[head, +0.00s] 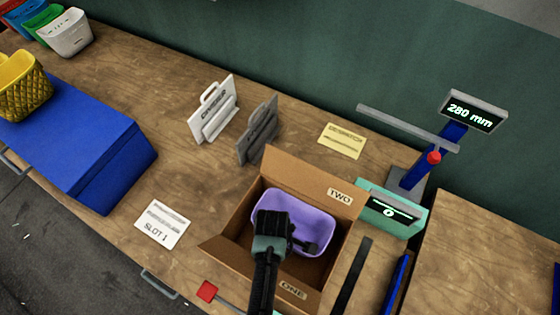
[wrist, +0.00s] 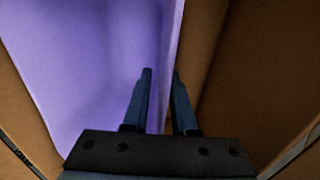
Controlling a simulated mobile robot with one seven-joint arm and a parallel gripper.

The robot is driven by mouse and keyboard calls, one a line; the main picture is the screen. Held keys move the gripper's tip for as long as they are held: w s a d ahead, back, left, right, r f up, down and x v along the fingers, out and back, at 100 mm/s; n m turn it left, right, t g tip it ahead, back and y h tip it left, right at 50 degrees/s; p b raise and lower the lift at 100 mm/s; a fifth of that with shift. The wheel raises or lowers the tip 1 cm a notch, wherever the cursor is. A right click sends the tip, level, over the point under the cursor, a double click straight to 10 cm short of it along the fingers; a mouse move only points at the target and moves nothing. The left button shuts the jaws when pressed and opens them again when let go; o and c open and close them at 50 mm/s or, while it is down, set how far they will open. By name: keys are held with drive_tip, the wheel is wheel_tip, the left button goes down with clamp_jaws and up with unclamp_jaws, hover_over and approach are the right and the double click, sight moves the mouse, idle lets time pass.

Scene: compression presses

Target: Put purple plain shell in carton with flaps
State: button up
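The purple plain shell (head: 312,212) is an open, rounded tub inside the brown carton with flaps (head: 333,262). Its rim lies below the carton's open flaps, and I cannot tell whether its base touches the carton floor. My gripper (head: 308,247) reaches down into the carton from the front. In the wrist view, my gripper's fingers (wrist: 161,75) straddle the wall of the purple shell (wrist: 90,60), one inside and one outside, close against it. The carton's brown inner side (wrist: 255,70) shows to the right of the shell.
A teal scale (head: 415,212) and a height gauge reading 280 mm (head: 473,112) stand to the right of the carton. Two upright plates, one white (head: 213,112) and one grey (head: 258,132), stand behind. A blue sloped block (head: 75,140) is at left. The SLOT 1 card area (head: 163,224) is clear.

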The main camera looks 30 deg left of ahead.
drive_tip(key=shift+o, duration=0.4)
drive_tip(key=shift+r, duration=0.65)
wheel_tip(320, 180, up, 11)
drive_tip(key=s, duration=0.1)
drive_tip(key=shift+s, duration=0.25)
